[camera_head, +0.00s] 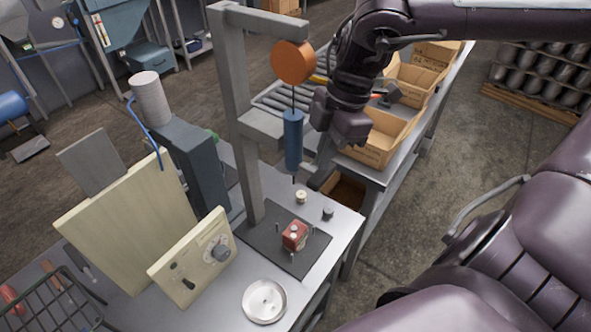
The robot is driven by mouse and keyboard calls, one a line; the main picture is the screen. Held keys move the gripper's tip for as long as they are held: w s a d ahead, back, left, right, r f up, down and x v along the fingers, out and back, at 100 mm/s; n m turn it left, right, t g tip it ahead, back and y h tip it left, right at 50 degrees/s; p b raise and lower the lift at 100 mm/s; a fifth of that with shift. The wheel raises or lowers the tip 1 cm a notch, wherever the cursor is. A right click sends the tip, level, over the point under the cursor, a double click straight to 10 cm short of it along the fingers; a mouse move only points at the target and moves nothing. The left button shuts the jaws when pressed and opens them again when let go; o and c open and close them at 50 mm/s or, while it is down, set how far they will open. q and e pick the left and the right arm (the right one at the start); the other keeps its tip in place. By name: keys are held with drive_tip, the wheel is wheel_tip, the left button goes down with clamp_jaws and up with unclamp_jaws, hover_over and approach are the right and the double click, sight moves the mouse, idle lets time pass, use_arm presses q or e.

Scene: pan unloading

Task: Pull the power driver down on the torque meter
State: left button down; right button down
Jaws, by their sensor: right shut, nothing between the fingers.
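The blue power driver (293,142) hangs upright on a thin line from an orange round balancer (293,62) on a grey post frame. Its thin bit points down, above the dark base plate (262,236). A small red block with a pale top (295,236) sits on that plate below the driver and looks like the torque meter. My right gripper (319,172) is shut and empty, just right of the driver's lower part. I cannot tell if it touches the driver. My left gripper is not in view.
A cream dial box (196,258), a round metal dish (264,301) and a wire basket (62,303) stand on the grey bench. Two small cylinders stand behind the red block. Cardboard boxes (377,137) line a side bench at the right. The grey post is close left of the driver.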

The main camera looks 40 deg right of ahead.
idle(0.5)
wheel_tip(320, 180, down, 19)
drive_tip(key=b, duration=1.4)
idle(1.9)
drive_tip(key=shift+r, duration=0.1)
drive_tip(key=shift+s+f, duration=0.15)
drive_tip(key=shift+f, duration=0.1)
idle(0.6)
drive_tip(key=shift+r, duration=0.15)
idle(0.6)
